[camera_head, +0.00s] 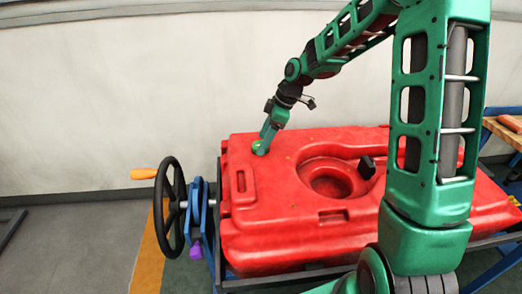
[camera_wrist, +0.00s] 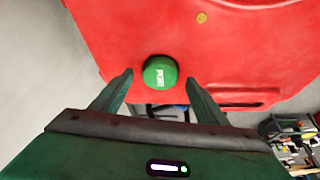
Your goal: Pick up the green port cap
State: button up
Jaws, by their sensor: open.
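The green port cap (camera_wrist: 160,72) is round, with white lettering, and sits on the red tank (camera_wrist: 225,50). In the wrist view it lies between and just beyond the tips of my gripper (camera_wrist: 159,76), which is open with one finger to each side. In the head view the cap (camera_head: 257,146) shows as a small green patch near the back left corner of the tank (camera_head: 285,215). My gripper (camera_head: 264,148) is down at the cap there and partly hides it. I cannot tell whether the fingers touch it.
A black handwheel (camera_head: 170,207) with an orange handle (camera_head: 144,174) stands left of the tank, beside a blue clamp (camera_head: 196,215). A dark knob (camera_head: 367,167) stands by the tank's round recess. A wooden bench (camera_head: 505,130) is at the right.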

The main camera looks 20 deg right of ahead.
jog(key=shift+w+a+f, duration=0.1)
jog(key=shift+a+f, duration=0.1)
jog(key=shift+f, duration=0.4)
jog(key=c, duration=1.3)
jog(key=shift+c, duration=0.2)
jog(key=shift+r, duration=0.1)
